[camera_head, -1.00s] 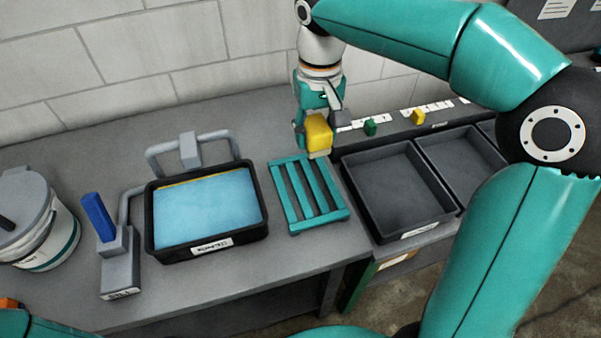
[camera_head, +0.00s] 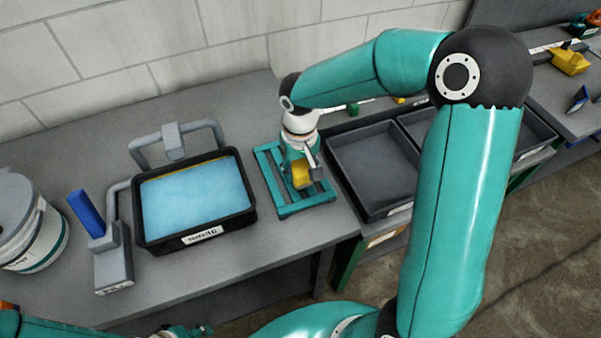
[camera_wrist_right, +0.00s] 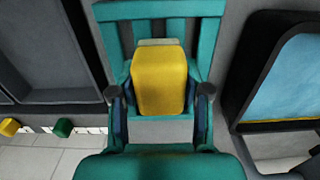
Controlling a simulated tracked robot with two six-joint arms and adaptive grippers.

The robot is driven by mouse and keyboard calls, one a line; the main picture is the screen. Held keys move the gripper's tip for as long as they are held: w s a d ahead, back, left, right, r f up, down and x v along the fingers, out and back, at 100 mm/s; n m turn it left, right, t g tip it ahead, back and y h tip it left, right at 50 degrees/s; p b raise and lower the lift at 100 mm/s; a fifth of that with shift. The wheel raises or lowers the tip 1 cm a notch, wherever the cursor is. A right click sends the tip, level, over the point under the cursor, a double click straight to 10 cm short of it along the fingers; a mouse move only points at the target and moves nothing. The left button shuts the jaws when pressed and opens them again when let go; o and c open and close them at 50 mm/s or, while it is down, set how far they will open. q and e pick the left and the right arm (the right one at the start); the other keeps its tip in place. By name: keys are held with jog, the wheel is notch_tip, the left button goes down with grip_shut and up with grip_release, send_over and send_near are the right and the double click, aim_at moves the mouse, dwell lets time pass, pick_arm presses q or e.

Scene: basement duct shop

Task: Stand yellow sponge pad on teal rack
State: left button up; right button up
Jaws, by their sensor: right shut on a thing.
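The yellow sponge pad (camera_head: 301,176) is between the fingers of my right gripper (camera_head: 303,178), which is shut on it. In the right wrist view the pad (camera_wrist_right: 158,80) is held between the two dark fingertips (camera_wrist_right: 158,95), with a pale band at its far end. The teal slatted rack (camera_head: 308,208) lies on the bench beneath them. The pad is over the rack's right part; I cannot tell whether it touches the slats. The rack's bars also show beyond the pad in the wrist view (camera_wrist_right: 160,10). Part of my left arm shows at the bottom left; its fingers are not clear.
A black tub (camera_head: 200,238) of blue liquid stands left of the rack. Dark empty trays (camera_head: 372,165) stand right of it. A grey stand with a blue handle (camera_head: 87,213) and a white bucket (camera_head: 35,235) are farther left. The bench front is clear.

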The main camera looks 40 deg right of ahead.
aim_at(299, 166)
notch_tip(299, 166, down, 3)
jog(key=shift+r, duration=0.2)
jog(key=o, duration=1)
notch_tip(299, 166, up, 11)
jog(key=shift+f+b, duration=0.15)
jog(key=shift+b, duration=0.6)
jog(key=shift+r, duration=0.75)
